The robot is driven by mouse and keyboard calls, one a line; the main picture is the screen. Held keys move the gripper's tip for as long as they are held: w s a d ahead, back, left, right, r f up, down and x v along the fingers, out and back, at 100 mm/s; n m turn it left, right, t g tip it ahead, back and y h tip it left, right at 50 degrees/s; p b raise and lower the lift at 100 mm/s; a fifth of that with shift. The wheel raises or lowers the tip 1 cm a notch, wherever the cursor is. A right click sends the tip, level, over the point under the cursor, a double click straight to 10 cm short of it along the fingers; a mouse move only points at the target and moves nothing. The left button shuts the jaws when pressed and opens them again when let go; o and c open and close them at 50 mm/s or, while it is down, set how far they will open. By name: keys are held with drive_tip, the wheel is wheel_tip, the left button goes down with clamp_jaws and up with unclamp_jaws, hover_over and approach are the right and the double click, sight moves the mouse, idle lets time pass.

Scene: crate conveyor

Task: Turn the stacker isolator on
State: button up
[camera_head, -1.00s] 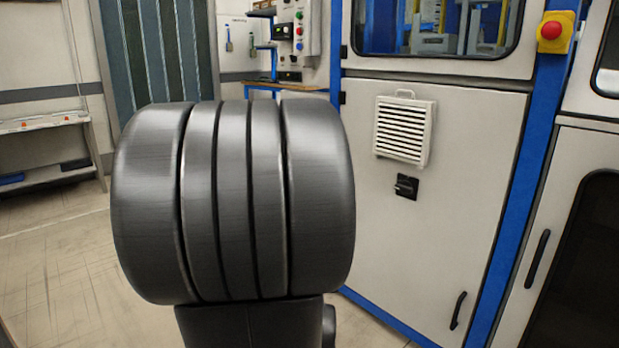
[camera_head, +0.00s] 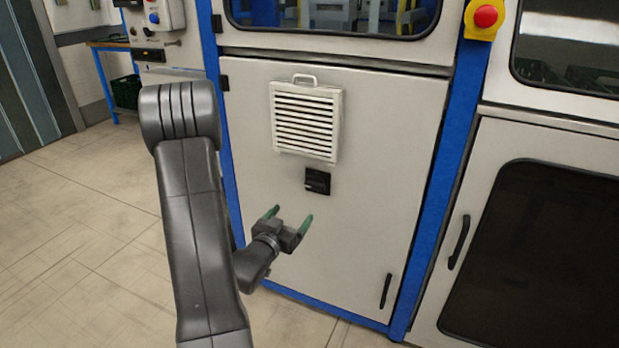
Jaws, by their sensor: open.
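A small black rotary switch (camera_head: 317,181), which looks like the isolator, sits on the light grey cabinet door (camera_head: 370,200) below a white vent grille (camera_head: 307,121). The angle of its handle is too small to tell surely. My gripper (camera_head: 289,218) is open and empty, with two green-tipped fingers spread apart. It is below and to the left of the switch in the picture, and I see no contact with it.
Blue frame posts (camera_head: 445,190) border the door. A red emergency button (camera_head: 486,16) on a yellow box is at the upper right. A dark-windowed door with a black handle (camera_head: 459,242) stands right. A control box (camera_head: 154,14) and blue bench (camera_head: 108,44) are upper left. Left floor is clear.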

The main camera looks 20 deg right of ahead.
sight(313, 188)
drive_tip(key=x, duration=1.3)
drive_tip(key=shift+w+d+r, duration=0.1)
drive_tip(key=shift+w+d, duration=0.05)
drive_tip(key=shift+d, duration=0.2)
drive_tip(key=c, duration=1)
drive_tip(key=shift+b, duration=0.4)
